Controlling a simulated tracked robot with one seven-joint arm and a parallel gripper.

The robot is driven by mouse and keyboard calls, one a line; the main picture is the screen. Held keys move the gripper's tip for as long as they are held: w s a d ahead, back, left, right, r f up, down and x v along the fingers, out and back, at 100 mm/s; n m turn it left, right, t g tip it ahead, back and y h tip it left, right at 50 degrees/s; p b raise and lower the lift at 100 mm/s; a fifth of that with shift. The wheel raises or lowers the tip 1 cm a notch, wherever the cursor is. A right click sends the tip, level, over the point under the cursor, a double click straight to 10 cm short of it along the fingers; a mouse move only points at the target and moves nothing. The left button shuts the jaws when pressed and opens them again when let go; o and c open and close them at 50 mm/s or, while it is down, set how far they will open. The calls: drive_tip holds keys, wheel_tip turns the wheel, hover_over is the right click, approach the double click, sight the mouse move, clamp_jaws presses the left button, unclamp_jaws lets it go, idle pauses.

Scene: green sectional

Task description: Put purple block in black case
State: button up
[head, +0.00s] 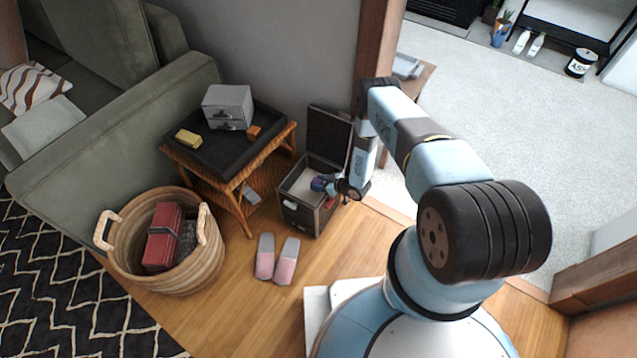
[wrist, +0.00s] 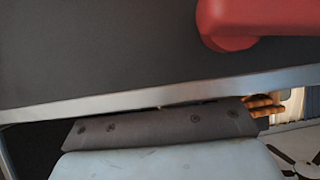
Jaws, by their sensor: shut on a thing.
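The black case (head: 297,215) stands on the wooden floor with its lid (head: 329,135) open and upright at the back. Its inside is pale. My gripper (head: 328,184) is at the case's open top, reaching in from the right. It is shut on a small blue-purple thing, seemingly the purple block (head: 318,184), over the opening. The fingers are small and partly hidden here. I cannot tell whether the block touches the case. The wrist view shows a dark panel with a silver edge (wrist: 150,98) and a red rounded part (wrist: 255,22) close up; no block is distinguishable there.
A wicker table (head: 229,178) with a dark tray, a grey drawer box (head: 228,106) and a yellow block (head: 188,138) stands left of the case. Pink-grey slippers (head: 275,260) lie in front. A basket (head: 190,265) stands further left. A wooden post (head: 378,45) rises behind the case.

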drive_tip(key=shift+s+f, duration=0.1)
drive_tip(key=shift+f, duration=0.2)
drive_tip(key=o, duration=1)
drive_tip(key=shift+o, duration=0.2)
drive_tip(key=shift+r, duration=0.45)
drive_tip(key=v, duration=1.2)
drive_tip(key=shift+r, duration=0.15)
drive_tip(key=shift+w, duration=0.2)
